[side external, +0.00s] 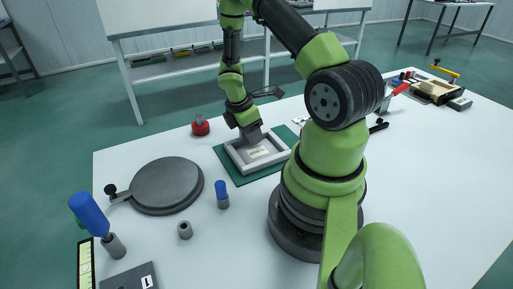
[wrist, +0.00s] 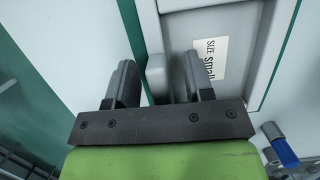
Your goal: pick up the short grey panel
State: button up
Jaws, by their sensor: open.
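A light grey rectangular frame (side external: 237,158) lies on a dark green mat (side external: 226,170), with a white label reading "SIZE: Small" (wrist: 211,58) inside it. In the wrist view, the end of a light grey panel (wrist: 156,72) stands between the two dark fingers of my gripper (wrist: 160,80). The fingers are open, with a visible gap on the left of this panel; the right finger is close to it, and contact is unclear. In the side view my gripper (side external: 252,134) is low over the far side of the frame. I cannot tell the short panel apart there.
A red-topped piece (side external: 200,126) stands left of the mat. A round grey plate (side external: 167,185), a blue-capped peg (side external: 222,194) and a small grey cylinder (side external: 185,230) stand on the white table. Tools and a tan block (side external: 430,91) lie at the far right.

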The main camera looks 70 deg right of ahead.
jog(key=shift+f, duration=0.15)
grip_shut()
